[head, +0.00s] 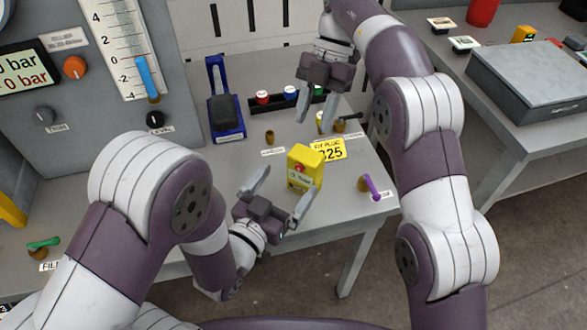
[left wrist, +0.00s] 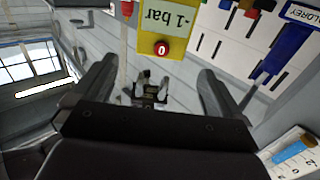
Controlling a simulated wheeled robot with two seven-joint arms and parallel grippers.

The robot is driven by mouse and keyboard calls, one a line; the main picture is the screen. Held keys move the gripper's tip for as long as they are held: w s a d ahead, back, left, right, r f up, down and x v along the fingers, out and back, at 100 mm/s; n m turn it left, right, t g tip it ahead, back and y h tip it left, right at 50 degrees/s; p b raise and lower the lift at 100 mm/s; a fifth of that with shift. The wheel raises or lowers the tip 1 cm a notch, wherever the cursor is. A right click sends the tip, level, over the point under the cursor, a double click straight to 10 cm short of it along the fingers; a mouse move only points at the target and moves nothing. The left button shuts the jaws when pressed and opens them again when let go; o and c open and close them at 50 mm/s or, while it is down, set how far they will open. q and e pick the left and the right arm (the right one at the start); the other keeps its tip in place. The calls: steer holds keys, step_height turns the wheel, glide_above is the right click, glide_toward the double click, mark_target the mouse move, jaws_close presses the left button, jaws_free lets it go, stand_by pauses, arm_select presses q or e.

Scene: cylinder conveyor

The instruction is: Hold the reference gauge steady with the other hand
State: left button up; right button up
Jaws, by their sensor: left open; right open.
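The reference gauge, which I take to be the yellow box (head: 304,167) with a red round part, stands on the grey table in the head view. In the left wrist view the yellow box (left wrist: 175,18) appears upside down, reads "-1 bar", and lies beyond the fingertips. My left gripper (head: 286,183) is open, its fingers spread toward the near side of the box; I see no grip on it. My right gripper (head: 315,122) is open and points down over the back of the table, behind the box, with nothing seen between its fingers.
A yellow "FIT PLUG" card (head: 328,150) lies behind the box. A purple-handled fitting (head: 371,186) stands at the right, a small brass piece (head: 270,137) at the left. A blue-and-black device (head: 226,112) and a panel with a scale (head: 125,45) are farther left.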

mark_target(311, 150)
arm_select(q)
steer(key=x, duration=1)
steer(key=shift+w+d, duration=0.15)
steer(key=shift+w, duration=0.2)
steer(key=shift+c, duration=0.3)
steer(key=c, duration=1)
steer(key=o, duration=0.4)
steer(key=c, duration=0.4)
steer(key=shift+c, duration=0.2)
arm_select(e)
jaws_close()
